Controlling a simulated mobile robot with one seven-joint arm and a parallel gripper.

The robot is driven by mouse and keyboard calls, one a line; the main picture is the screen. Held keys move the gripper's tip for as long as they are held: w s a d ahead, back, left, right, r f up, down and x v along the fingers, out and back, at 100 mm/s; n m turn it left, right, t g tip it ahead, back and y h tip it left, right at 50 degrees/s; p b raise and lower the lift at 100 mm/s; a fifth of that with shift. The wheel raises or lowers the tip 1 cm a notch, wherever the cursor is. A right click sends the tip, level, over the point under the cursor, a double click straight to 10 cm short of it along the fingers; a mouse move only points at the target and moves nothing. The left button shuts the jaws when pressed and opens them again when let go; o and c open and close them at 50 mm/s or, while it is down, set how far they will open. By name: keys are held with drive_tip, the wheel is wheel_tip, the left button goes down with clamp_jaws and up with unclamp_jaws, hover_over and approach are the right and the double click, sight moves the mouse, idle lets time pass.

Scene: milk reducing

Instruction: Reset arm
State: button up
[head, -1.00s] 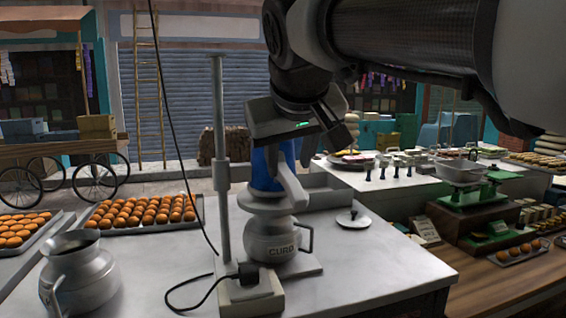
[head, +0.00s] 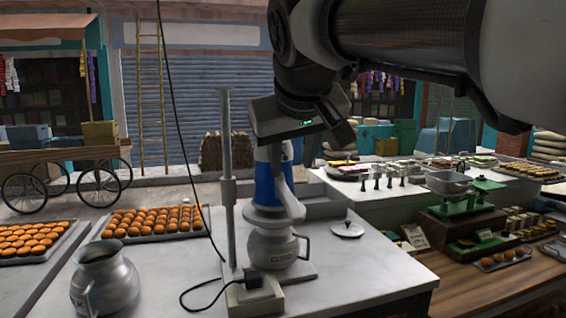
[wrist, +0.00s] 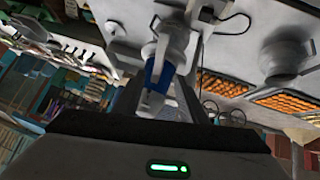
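My gripper (head: 290,125) is at the upper middle of the head view, just above and in front of a blue motor unit (head: 265,180) that stands over a grey metal pot (head: 273,248). The fingertips are hard to make out there. In the wrist view, the hand's dark body with a green light fills the bottom. Two dark fingers (wrist: 160,97) stand apart there, with the blue motor unit (wrist: 160,65) seen beyond and between them. I see nothing held in the gripper.
A vertical post (head: 228,180) stands beside the pot. A second metal jug (head: 105,280) is at the left front. Trays of orange sweets (head: 155,222) lie behind it. A green scale (head: 465,205) stands on the right counter. A lid (head: 347,229) lies on bare tabletop.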

drive_tip(key=s+d+f+m+g+p, duration=0.1)
drive_tip(key=s+d+f+m+p, duration=0.1)
drive_tip(key=s+d+f, duration=0.4)
drive_tip(key=s+d+f+m+g+p, duration=0.1)
drive_tip(key=s+d+f, duration=0.5)
drive_tip(key=s+f, duration=0.6)
drive_tip(key=s+g+p, duration=0.1)
drive_tip(key=s+p, duration=0.1)
drive_tip(key=shift+f+m+g+p, duration=0.3)
drive_tip(key=shift+f+m+p, duration=0.05)
drive_tip(key=shift+m, duration=0.05)
drive_tip(key=shift+d, duration=0.1)
idle(0.4)
